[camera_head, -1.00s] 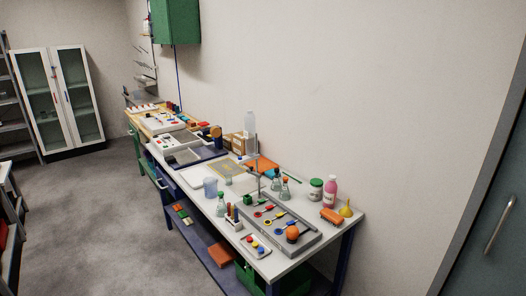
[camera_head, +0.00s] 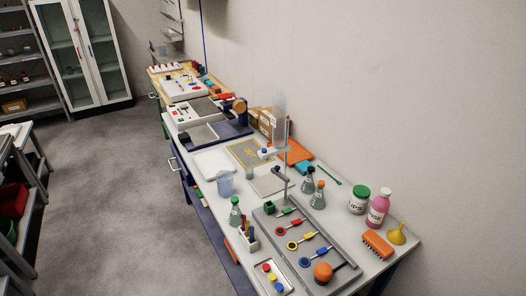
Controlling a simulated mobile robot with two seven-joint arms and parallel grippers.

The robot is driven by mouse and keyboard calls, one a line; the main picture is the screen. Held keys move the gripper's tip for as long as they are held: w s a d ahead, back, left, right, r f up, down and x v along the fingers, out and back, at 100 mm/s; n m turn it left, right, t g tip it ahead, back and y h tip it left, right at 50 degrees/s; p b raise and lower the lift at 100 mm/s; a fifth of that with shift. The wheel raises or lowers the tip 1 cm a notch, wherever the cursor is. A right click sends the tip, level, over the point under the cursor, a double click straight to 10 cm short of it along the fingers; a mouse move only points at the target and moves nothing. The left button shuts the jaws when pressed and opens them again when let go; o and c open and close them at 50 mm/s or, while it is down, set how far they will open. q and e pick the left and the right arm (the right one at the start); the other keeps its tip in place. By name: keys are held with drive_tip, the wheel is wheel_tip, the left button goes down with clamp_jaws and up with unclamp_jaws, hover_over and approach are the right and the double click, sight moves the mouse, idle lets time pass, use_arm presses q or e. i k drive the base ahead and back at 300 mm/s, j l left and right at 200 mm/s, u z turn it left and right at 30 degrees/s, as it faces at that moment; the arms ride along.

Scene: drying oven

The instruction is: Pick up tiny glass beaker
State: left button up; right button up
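A small clear glass vessel (camera_head: 249,172), which looks like the tiny beaker, stands on the white bench in front of the yellow-bordered grey mat (camera_head: 250,152). It is small and blurred in the head view. A larger pale-blue beaker (camera_head: 225,184) stands upright nearer the bench's left edge. Neither of my grippers is in view.
A stand (camera_head: 286,160) rises beside the mat. Open floor (camera_head: 110,200) lies to the left.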

sight(249, 172)
drive_tip(key=k, duration=0.2)
drive_tip(key=k+z, duration=0.2)
drive_tip(key=z, duration=0.2)
drive_tip(key=k+l+z, duration=0.1)
drive_tip(key=k+z, duration=0.15)
drive_tip(key=z, duration=0.15)
drive_tip(key=i+j+z, duration=0.1)
drive_tip(key=j+z, duration=0.2)
drive_tip(key=i+j+z, duration=0.1)
drive_tip(key=j+z, duration=0.25)
drive_tip(key=i+j, duration=0.1)
drive_tip(key=j, duration=1.15)
drive_tip(key=i+j, duration=0.15)
drive_tip(key=j, duration=0.5)
drive_tip(key=i+j, duration=0.1)
drive_tip(key=j, duration=1.15)
drive_tip(key=i+j, duration=0.15)
drive_tip(key=j, duration=0.5)
drive_tip(key=i+j, duration=0.1)
drive_tip(key=j, duration=0.55)
